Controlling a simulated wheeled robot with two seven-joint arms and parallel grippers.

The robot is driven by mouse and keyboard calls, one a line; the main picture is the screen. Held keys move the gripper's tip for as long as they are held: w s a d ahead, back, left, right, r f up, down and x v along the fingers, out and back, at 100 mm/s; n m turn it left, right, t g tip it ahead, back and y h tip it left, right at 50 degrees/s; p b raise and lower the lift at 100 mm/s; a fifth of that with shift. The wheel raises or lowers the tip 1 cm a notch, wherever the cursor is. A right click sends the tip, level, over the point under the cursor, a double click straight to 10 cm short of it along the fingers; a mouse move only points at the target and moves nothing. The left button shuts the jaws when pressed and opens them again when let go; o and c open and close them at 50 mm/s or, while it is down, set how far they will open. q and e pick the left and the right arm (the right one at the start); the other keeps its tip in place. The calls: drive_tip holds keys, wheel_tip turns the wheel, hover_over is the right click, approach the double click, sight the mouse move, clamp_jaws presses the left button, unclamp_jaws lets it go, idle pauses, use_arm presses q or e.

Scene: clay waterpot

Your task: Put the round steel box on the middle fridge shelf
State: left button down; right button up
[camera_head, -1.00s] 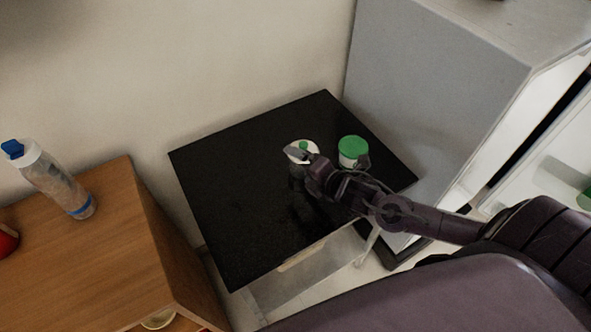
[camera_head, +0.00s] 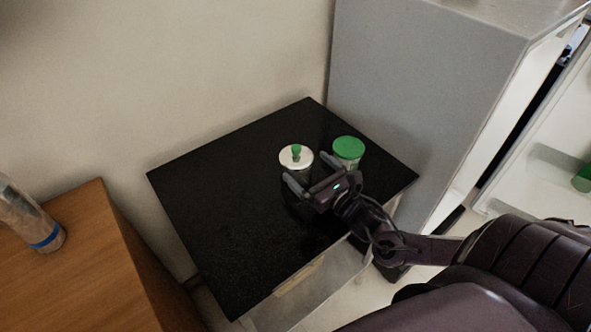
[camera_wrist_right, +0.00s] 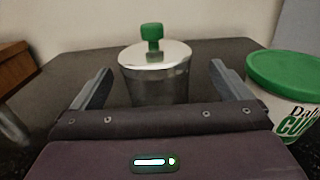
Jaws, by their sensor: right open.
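The round steel box (camera_head: 296,158), with a shiny lid and a green knob, stands upright on the black tabletop. It also shows in the right wrist view (camera_wrist_right: 157,75), centred ahead of and between the fingers. My right gripper (camera_head: 307,174) is open, its two fingers pointing at the box from the front; its palm hides part of the box's lower body in the head view. In the wrist view the open gripper (camera_wrist_right: 158,85) has a finger on each side of the box, with visible gaps. The middle fridge shelf cannot be made out. My left gripper is not in view.
A white tub with a green lid (camera_head: 348,148) stands close to the right of the box. The grey fridge (camera_head: 420,90) is beside the black table (camera_head: 210,190), its open door (camera_head: 545,150) at the right. A wooden cabinet (camera_head: 90,270) with a bottle (camera_head: 30,215) is left.

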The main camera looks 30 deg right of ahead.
sight(296, 160)
drive_tip(key=w, duration=0.2)
drive_tip(key=w+a, duration=0.1)
drive_tip(key=w, duration=0.2)
drive_tip(key=shift+f, duration=0.15)
drive_tip(key=c, duration=1.3)
drive_tip(key=shift+o, duration=0.2)
